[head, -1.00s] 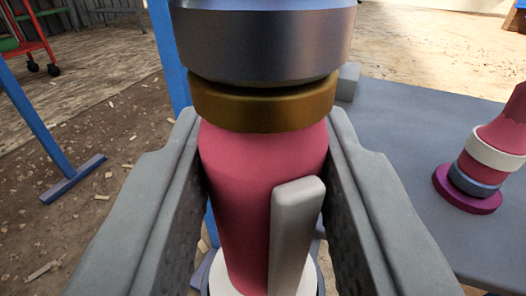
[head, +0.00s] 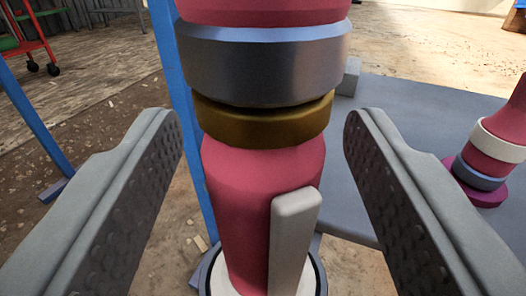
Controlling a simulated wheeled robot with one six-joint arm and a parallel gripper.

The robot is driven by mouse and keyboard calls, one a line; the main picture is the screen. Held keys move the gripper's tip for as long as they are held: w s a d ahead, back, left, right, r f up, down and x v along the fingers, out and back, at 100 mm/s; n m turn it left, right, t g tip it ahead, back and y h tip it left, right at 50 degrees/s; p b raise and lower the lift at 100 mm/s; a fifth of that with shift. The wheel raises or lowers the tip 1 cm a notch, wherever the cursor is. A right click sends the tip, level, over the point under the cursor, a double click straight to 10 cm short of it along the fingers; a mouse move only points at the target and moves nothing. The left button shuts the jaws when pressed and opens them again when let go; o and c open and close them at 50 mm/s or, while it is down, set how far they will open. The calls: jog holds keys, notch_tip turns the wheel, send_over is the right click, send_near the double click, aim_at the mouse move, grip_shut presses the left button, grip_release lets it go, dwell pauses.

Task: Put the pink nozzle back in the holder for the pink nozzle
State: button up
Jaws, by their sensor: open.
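A large pink nozzle (head: 262,185) stands upright in the middle of the view, with a brass ring, a steel collar and a pale grey lever on its front. Its top runs out of the picture. Its white lower end sits inside a dark-rimmed round fitting (head: 319,272), which may be its holder; most of it is cut off below. My gripper (head: 264,125) is open, one finger on each side of the nozzle with a clear gap to both. A second pink piece (head: 493,144) with a white band and a magenta base stands at the right.
A blue-grey tabletop (head: 410,130) spreads to the right behind my right finger. A blue post (head: 172,75) rises behind the nozzle at left. A red cart (head: 32,45) stands far left. The ground on the left holds scattered chips.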

jog(key=s+d, duration=0.1)
jog(key=s, duration=1.6)
jog(key=shift+s+d, duration=0.15)
jog(key=s+r, duration=0.4)
jog(key=r, duration=0.5)
jog(key=s+r+h, duration=0.1)
jog(key=s+r, duration=0.2)
jog(key=r, duration=0.6)
jog(key=s+r, duration=0.4)
jog(key=r, duration=0.5)
jog(key=s+r, duration=0.7)
jog(key=s, duration=0.4)
jog(key=s+a+r, duration=0.1)
jog(key=s+r, duration=0.6)
jog(key=s, duration=0.5)
jog(key=shift+a+r+m+g, duration=0.2)
jog(key=shift+m+g, duration=0.1)
jog(key=shift+m, duration=0.1)
jog(key=shift+w, duration=0.1)
